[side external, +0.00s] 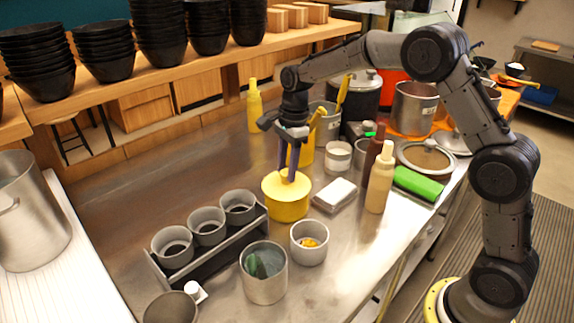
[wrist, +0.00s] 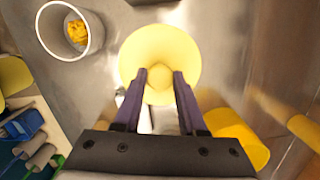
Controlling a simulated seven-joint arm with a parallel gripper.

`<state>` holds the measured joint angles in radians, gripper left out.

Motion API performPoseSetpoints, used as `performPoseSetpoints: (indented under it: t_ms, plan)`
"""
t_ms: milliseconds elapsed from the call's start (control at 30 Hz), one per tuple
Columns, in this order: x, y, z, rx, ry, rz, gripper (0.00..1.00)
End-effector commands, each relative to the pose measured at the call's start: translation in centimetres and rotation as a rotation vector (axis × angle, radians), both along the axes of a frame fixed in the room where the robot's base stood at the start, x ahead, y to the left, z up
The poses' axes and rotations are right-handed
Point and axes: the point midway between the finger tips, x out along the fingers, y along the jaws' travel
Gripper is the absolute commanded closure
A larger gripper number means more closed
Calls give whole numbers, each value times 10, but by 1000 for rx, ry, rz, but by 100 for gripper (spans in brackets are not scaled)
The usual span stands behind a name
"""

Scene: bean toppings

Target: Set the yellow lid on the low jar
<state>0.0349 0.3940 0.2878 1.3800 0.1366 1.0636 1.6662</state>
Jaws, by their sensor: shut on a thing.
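The yellow lid (side external: 272,187) is a round disc with a central knob, and it also shows in the wrist view (wrist: 138,52). My gripper (side external: 288,177) points down and is shut on the knob, with one dark purple finger on each side of it in the wrist view (wrist: 160,78). Yellow sides show below the disc in the side view; I cannot tell whether they are the lid's rim or a body under it. A short grey jar (side external: 309,254), open on top with yellow-orange pieces inside, stands in front and to the right; it also shows in the wrist view (wrist: 88,47).
A taller grey pot (side external: 264,286) with green contents stands in front. A rack (side external: 213,248) with three grey cups is at left front. A white block (side external: 335,194), a cream bottle (side external: 380,184) and a yellow container (side external: 306,152) stand nearby.

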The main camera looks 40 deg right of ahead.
Motion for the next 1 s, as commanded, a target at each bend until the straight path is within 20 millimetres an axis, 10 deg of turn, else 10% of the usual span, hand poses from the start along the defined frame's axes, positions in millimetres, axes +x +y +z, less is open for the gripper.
performPoseSetpoints:
  t_ms: [367,400,567,767,1000]
  plan:
    - [0,0,1,0,0,0,91]
    - [0,0,1,0,0,0,54]
    - [0,0,1,0,0,0,26]
    - [0,0,1,0,1,0,25]
    - [0,0,0,0,1,0,0]
